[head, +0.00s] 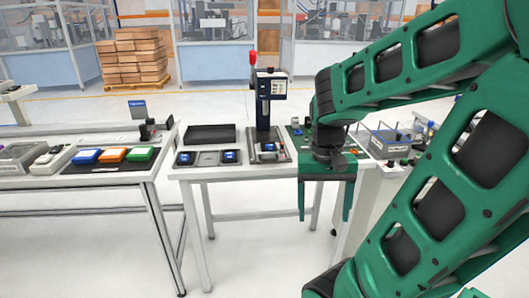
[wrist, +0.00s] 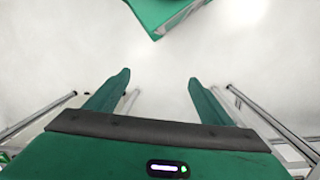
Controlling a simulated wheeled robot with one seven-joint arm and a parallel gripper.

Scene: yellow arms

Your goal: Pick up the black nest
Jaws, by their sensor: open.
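Small dark square nests sit on the white middle table (head: 240,172). The left nest (head: 185,158) and right nest (head: 230,157) have blue parts in them, and a greyer one (head: 208,158) lies between them. A flat black tray (head: 210,135) lies behind them. I cannot tell for sure which one is the black nest. My green gripper (head: 325,212) points down at the table's front right, to the right of the nests and apart from them. Its fingers are spread and empty. The wrist view shows the open gripper (wrist: 158,82) with only pale floor between its fingers.
A press (head: 264,100) with a red top stands behind the nests' right side. A green board (head: 295,131) lies near my arm. The left bench (head: 110,180) holds blue, orange and green blocks. A gap separates the two tables. Pallet boxes (head: 133,58) stand far back.

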